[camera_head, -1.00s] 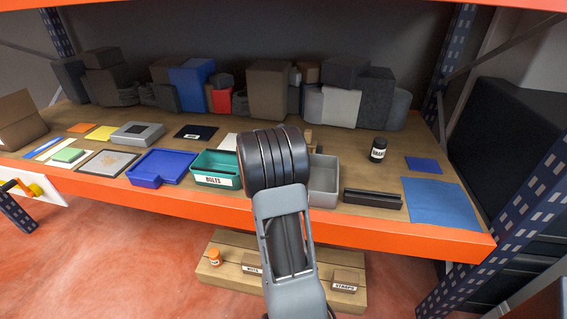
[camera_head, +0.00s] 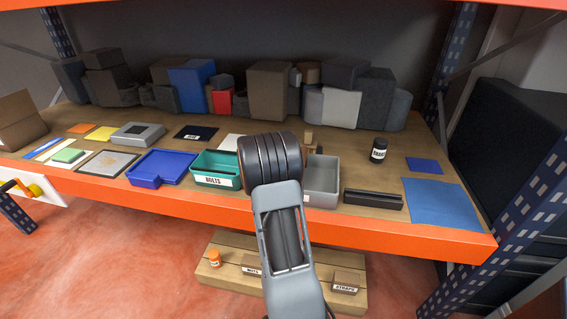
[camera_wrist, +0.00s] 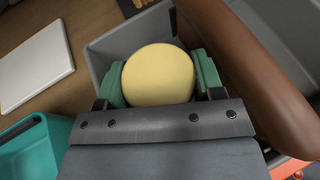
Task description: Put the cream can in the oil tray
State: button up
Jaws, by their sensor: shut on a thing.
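The cream can (camera_wrist: 158,78) shows as a pale yellow round top in the wrist view. My gripper (camera_wrist: 160,78) is shut on it, with a green pad on each side. The grey tray (camera_wrist: 105,55) lies below and around the can in that view; I cannot tell whether the can touches it. In the head view the grey tray (camera_head: 322,180) is right of my arm's dark end, which hides its left part. No legible label shows which tray is the oil tray. My gripper and the can are hidden behind my arm in the head view.
The green BOLTS bin (camera_head: 216,183) and a blue tray (camera_head: 160,181) stand left of the grey tray. A black holder (camera_head: 373,199) is to its right. A dark labelled jar (camera_head: 379,150) stands behind that. Boxes line the back. Blue mats lie at right.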

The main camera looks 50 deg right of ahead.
jog(key=o, duration=0.8)
jog(key=shift+r+p, duration=0.2)
jog(key=shift+p, duration=0.2)
jog(key=w+a+r+n+t+y, duration=0.1)
jog(key=a+r+n+t+y, duration=0.25)
jog(key=a+n, duration=0.6)
jog(key=w+a+r+n+t+y, duration=0.1)
jog(key=a+r+n+t+y, duration=0.25)
jog(key=a+n, duration=0.6)
jog(key=w+a+r+n+t+y, duration=0.1)
jog(key=a+r+n+t+y, duration=0.2)
jog(key=a+n, duration=0.7)
jog(key=s+a+f+n+g+y, duration=0.2)
jog(key=s+a+n+g+y, duration=0.15)
jog(key=s+a+n, duration=0.45)
jog(key=s+n+g, duration=0.1)
jog(key=s+n, duration=0.2)
jog(key=n, duration=0.2)
jog(key=s+a+f+n+g, duration=0.1)
jog(key=s+n+g, duration=0.1)
jog(key=s+n, duration=0.2)
jog(key=s+a+f+n+g, duration=0.1)
jog(key=s+n+g, duration=0.1)
jog(key=s+n, duration=0.2)
jog(key=shift+s+a+n+g, duration=0.15)
jog(key=shift+s+n+g, duration=0.1)
jog(key=shift+n, duration=0.75)
